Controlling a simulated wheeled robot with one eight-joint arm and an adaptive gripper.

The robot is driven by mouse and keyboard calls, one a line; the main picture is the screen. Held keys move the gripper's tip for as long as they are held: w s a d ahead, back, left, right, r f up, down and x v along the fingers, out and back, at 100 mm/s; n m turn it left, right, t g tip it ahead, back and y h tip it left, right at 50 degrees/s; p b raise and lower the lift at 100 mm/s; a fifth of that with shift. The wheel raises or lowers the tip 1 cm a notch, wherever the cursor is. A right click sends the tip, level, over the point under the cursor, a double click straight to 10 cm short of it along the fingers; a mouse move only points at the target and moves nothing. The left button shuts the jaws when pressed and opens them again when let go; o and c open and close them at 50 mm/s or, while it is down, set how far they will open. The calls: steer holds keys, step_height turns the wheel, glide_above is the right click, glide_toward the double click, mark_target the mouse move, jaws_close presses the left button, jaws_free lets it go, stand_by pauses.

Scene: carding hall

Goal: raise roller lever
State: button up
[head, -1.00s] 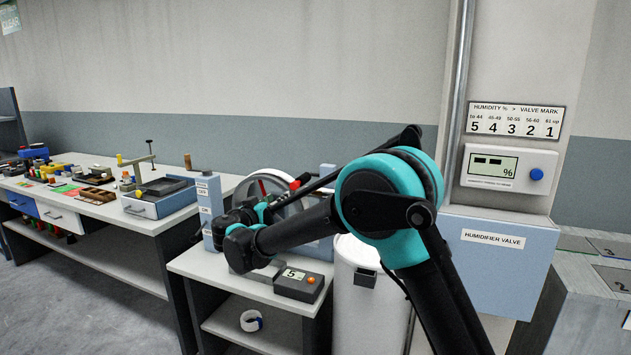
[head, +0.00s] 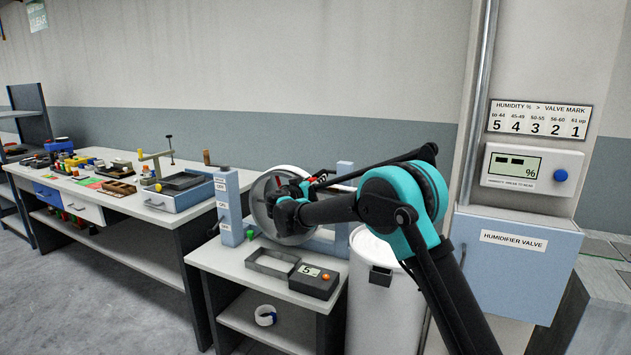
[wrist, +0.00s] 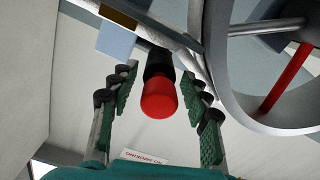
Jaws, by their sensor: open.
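The roller lever shows in the wrist view as a red knob (wrist: 158,100) on a black stem. My gripper (wrist: 160,76) is open, with one green-padded finger on each side of the lever and a visible gap to both. In the head view my gripper (head: 288,206) is in front of the round drum (head: 262,196) on the small bench. Only a bit of the lever's red (head: 312,180) shows there beside my gripper; the rest is hidden. The drum's rim (wrist: 228,95) and a red spoke are at the right in the wrist view.
A blue-grey post (head: 227,212) with labels stands left of the drum. A grey tray (head: 270,268) and a small display box (head: 314,281) lie in front. A white bin (head: 372,300) and the humidifier valve cabinet (head: 512,265) stand to the right.

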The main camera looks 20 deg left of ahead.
steer(key=shift+w+d, duration=0.1)
steer(key=shift+w, duration=0.45)
jaws_close()
